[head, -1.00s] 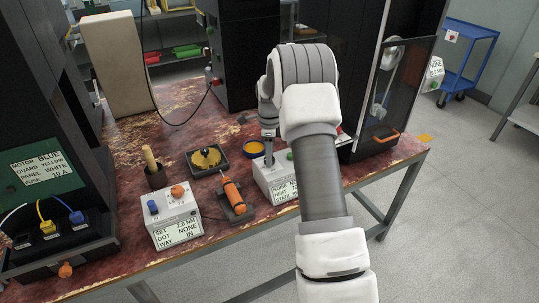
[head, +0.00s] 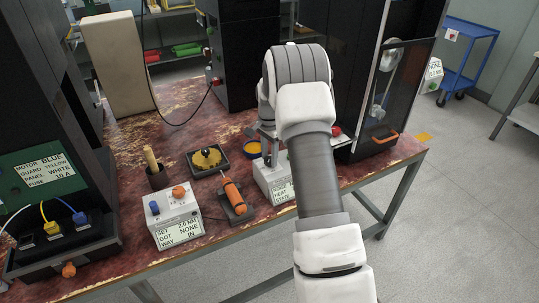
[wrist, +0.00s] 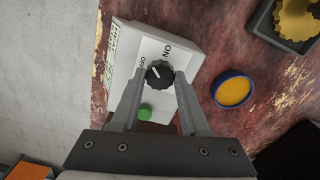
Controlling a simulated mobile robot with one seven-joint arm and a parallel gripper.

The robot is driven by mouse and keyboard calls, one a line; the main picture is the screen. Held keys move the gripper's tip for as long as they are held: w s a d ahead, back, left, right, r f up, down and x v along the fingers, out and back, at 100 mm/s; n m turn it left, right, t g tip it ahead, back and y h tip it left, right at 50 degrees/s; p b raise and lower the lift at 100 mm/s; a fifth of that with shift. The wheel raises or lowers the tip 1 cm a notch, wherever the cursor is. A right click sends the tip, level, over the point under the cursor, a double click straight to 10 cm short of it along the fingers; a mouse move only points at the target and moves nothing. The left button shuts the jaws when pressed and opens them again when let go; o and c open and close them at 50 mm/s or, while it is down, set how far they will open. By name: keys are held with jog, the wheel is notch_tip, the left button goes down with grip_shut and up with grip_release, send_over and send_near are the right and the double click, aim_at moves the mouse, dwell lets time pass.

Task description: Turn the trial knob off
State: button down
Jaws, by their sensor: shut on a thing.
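A black round knob (wrist: 158,74) with a white pointer line sits on a white box (wrist: 183,42) printed ON and OFF. The pointer slants to the upper left in the wrist view; I cannot tell exactly which mark it meets. My gripper (wrist: 157,78) is shut on the knob, one finger on each side. A green button (wrist: 145,111) on the same box lies between the fingers, nearer the palm. In the head view the white box (head: 268,180) shows a HEAT and STATE display, partly covered by my arm, and the knob is hidden.
A blue-rimmed yellow dish (wrist: 233,91) stands close beside the box. A black tray with a yellow gear (head: 207,160), an orange tool (head: 233,195) and a white SET box (head: 174,215) are further left. A dark cabinet with a clear door (head: 397,95) stands to the right.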

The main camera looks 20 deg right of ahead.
aim_at(270, 159)
jog(key=n, duration=0.4)
jog(key=shift+n, duration=2.2)
jog(key=shift+c, duration=2.1)
grip_release()
notch_tip(270, 159, up, 18)
jog(key=p, duration=0.2)
jog(key=shift+f, duration=0.25)
